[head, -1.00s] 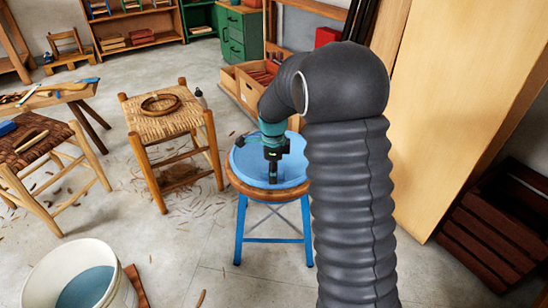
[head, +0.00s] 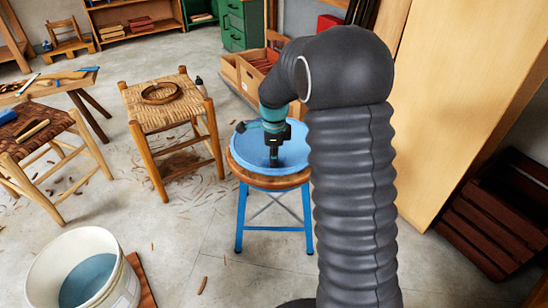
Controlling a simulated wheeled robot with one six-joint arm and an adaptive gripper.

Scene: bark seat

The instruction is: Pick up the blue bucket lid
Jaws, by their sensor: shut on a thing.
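The blue bucket lid (head: 250,146) is a round, light-blue disc over the wooden seat of a stool (head: 262,182) with blue legs. My gripper (head: 274,160) comes down on the lid from above, with its dark fingers shut on it. The exact grip is too small to make out. The lid looks level and covers most of the seat; I cannot tell whether it touches the wood. My arm hides part of its right side.
A white bucket (head: 122,285) with blue-grey contents stands at the lower left. A woven stool (head: 140,115) with a bark ring (head: 160,93) stands to the left. A tall pale panel (head: 440,100) and a dark crate (head: 490,225) are at the right. Shavings litter the floor.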

